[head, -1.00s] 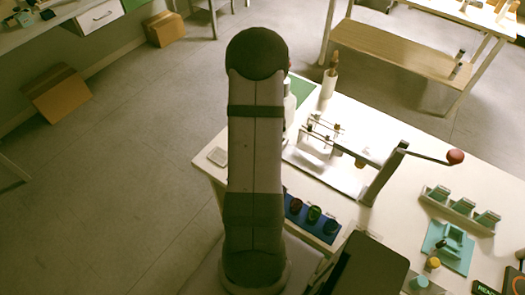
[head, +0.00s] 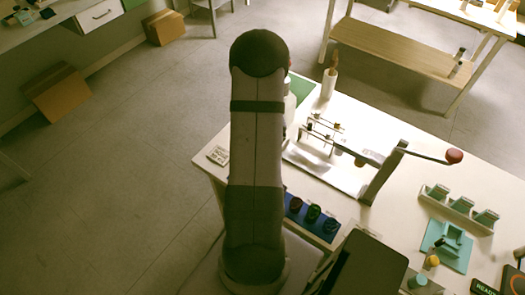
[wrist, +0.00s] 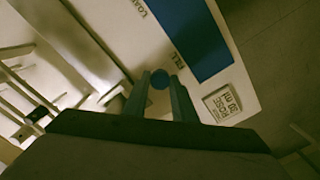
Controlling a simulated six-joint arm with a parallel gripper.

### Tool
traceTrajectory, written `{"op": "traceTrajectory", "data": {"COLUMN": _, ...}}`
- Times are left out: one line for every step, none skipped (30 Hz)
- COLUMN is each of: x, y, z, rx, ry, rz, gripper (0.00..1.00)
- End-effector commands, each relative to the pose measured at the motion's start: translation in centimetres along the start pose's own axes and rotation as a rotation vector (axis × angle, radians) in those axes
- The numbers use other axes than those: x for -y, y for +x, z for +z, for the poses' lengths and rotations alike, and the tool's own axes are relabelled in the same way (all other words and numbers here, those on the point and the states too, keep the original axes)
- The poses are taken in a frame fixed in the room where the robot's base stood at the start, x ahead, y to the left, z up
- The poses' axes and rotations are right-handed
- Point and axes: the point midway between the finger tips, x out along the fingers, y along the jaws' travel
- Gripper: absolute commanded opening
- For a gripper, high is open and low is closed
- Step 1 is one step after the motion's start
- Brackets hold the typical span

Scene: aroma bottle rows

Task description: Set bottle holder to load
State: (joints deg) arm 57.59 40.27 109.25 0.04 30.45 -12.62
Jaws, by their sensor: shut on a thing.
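In the head view a blue strip (head: 322,232) with several dark bottles (head: 312,213) lies near the front edge of the table, partly hidden by my arm. In the wrist view the blue strip (wrist: 185,30) runs between white borders lettered FILL and LOAD. My gripper (wrist: 160,80) is shut on a round blue knob (wrist: 159,78) beside the FILL lettering; the LOAD lettering is farther along at the upper edge. The knob's link to the bottle holder cannot be made out. In the head view my arm hides the gripper.
A small lettered card (head: 218,155) lies at the table's left corner and in the wrist view (wrist: 222,102). A metal lever with a red ball (head: 454,157) rises right of the frame. A rack of teal-topped pieces (head: 461,205) stands at the right.

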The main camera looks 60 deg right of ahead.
Motion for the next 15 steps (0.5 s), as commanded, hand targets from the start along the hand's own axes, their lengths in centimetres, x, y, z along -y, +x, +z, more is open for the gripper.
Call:
{"op": "traceTrajectory", "data": {"x": -0.6, "y": -0.1, "z": 0.5, "rx": 0.001, "ry": 0.003, "rz": 0.0, "gripper": 0.0}}
{"op": "traceTrajectory", "data": {"x": -1.0, "y": -0.1, "z": 0.9, "rx": 0.002, "ry": 0.004, "rz": 0.0, "gripper": 0.0}}
{"op": "traceTrajectory", "data": {"x": -1.7, "y": -0.1, "z": 1.6, "rx": 0.004, "ry": 0.006, "rz": 0.0, "gripper": 0.0}}
{"op": "traceTrajectory", "data": {"x": -2.2, "y": -0.1, "z": 2.1, "rx": 0.002, "ry": 0.007, "rz": 0.0, "gripper": 0.0}}
{"op": "traceTrajectory", "data": {"x": -2.8, "y": -0.1, "z": 2.7, "rx": 0.003, "ry": 0.008, "rz": 0.0, "gripper": 0.0}}
{"op": "traceTrajectory", "data": {"x": -3.6, "y": -0.1, "z": 3.5, "rx": 0.003, "ry": 0.009, "rz": 0.0, "gripper": 0.0}}
{"op": "traceTrajectory", "data": {"x": -4.2, "y": -0.1, "z": 4.1, "rx": 0.002, "ry": 0.008, "rz": 0.0, "gripper": 0.0}}
{"op": "traceTrajectory", "data": {"x": -4.8, "y": -0.1, "z": 4.7, "rx": 0.003, "ry": 0.008, "rz": 0.0, "gripper": 0.0}}
{"op": "traceTrajectory", "data": {"x": -5.4, "y": -0.1, "z": 5.4, "rx": 0.003, "ry": 0.008, "rz": 0.0, "gripper": 0.0}}
{"op": "traceTrajectory", "data": {"x": -5.9, "y": -0.1, "z": 5.8, "rx": 0.002, "ry": 0.007, "rz": 0.0, "gripper": 0.0}}
{"op": "traceTrajectory", "data": {"x": -6.3, "y": -0.1, "z": 6.2, "rx": 0.002, "ry": 0.007, "rz": 0.0, "gripper": 0.0}}
{"op": "traceTrajectory", "data": {"x": -6.7, "y": -0.1, "z": 6.6, "rx": 0.001, "ry": 0.006, "rz": 0.0, "gripper": 0.0}}
{"op": "traceTrajectory", "data": {"x": -7.0, "y": -0.1, "z": 6.9, "rx": 0.001, "ry": 0.005, "rz": 0.0, "gripper": 0.0}}
{"op": "traceTrajectory", "data": {"x": -7.2, "y": -0.1, "z": 7.1, "rx": 0.001, "ry": 0.003, "rz": 0.0, "gripper": 0.0}}
{"op": "traceTrajectory", "data": {"x": -7.4, "y": -0.1, "z": 7.3, "rx": 0.0, "ry": 0.003, "rz": 0.001, "gripper": 0.0}}
